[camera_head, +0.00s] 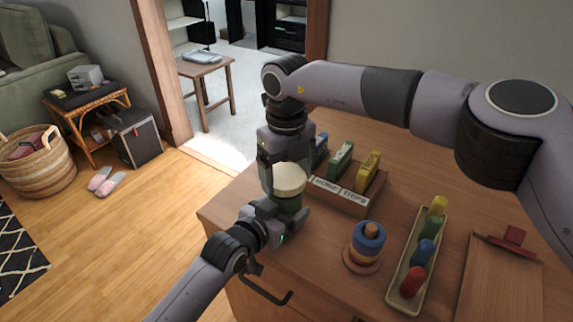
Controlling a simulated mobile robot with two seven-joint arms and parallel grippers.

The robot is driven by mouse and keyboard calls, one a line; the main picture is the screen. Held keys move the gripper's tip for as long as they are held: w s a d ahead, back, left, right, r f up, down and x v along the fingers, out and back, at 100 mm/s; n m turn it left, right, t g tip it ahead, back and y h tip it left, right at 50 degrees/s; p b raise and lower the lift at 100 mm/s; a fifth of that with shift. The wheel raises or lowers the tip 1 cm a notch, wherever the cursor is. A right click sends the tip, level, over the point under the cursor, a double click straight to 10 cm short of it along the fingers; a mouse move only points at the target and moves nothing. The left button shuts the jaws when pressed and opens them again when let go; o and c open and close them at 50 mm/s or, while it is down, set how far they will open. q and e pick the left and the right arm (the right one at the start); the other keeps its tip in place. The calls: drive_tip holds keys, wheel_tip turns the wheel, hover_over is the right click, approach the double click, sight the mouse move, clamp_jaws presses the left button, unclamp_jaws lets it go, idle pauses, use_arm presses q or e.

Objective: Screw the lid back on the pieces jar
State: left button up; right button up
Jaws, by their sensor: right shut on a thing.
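The pieces jar (290,204), with a green body, is near the left end of the wooden counter. Its cream lid (289,178) is at the top of the jar, and the two look in line. I cannot tell whether the lid is seated or threaded. My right gripper (283,166) points down from above and is shut on the lid, its fingers partly hidden. My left gripper (284,216) reaches in from the lower left, with its fingers around the jar body. It looks shut on the jar and hides the lower part.
To the right are a ring stacker (367,247), a tray (397,288) of coloured pieces and a wooden board (502,285). The counter's left edge (205,218) is close; a drawer handle (265,291) juts below.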

idle(0.4)
drive_tip(key=shift+f, duration=0.85)
